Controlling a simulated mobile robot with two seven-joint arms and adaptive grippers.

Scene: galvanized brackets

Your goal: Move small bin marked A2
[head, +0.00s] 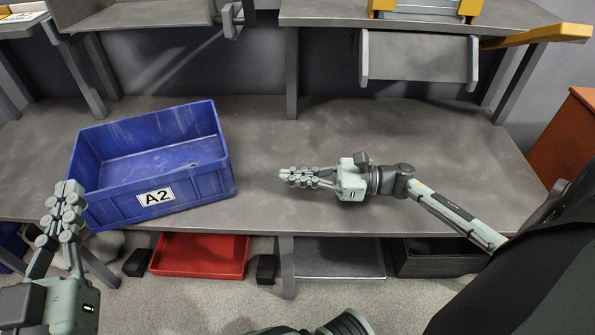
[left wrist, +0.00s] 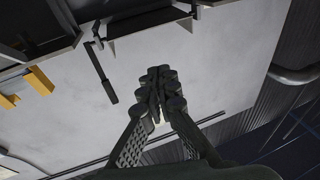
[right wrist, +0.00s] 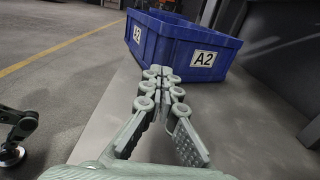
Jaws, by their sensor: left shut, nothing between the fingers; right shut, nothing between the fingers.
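The small blue bin marked A2 (head: 205,185) sits upright on the left part of the grey bench in the head view. It looks empty, and its white A2 label faces the front. It also shows in the right wrist view (right wrist: 165,50), ahead of the fingers. My right gripper (head: 284,176) is shut and empty over the bench, to the right of the bin and apart from it. My left gripper (head: 68,187) is shut and empty at the left, in front of the bin's left front corner in the picture. The left wrist view shows its shut fingers (left wrist: 158,75) against a wall.
The grey bench (head: 330,130) is clear to the right of the bin and behind my right gripper. Shelves (head: 420,57) hang above its back. Below the bench are a red tray (head: 200,255), a grey tray (head: 338,258) and a dark bin (head: 435,258). An orange cabinet (head: 565,140) stands at right.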

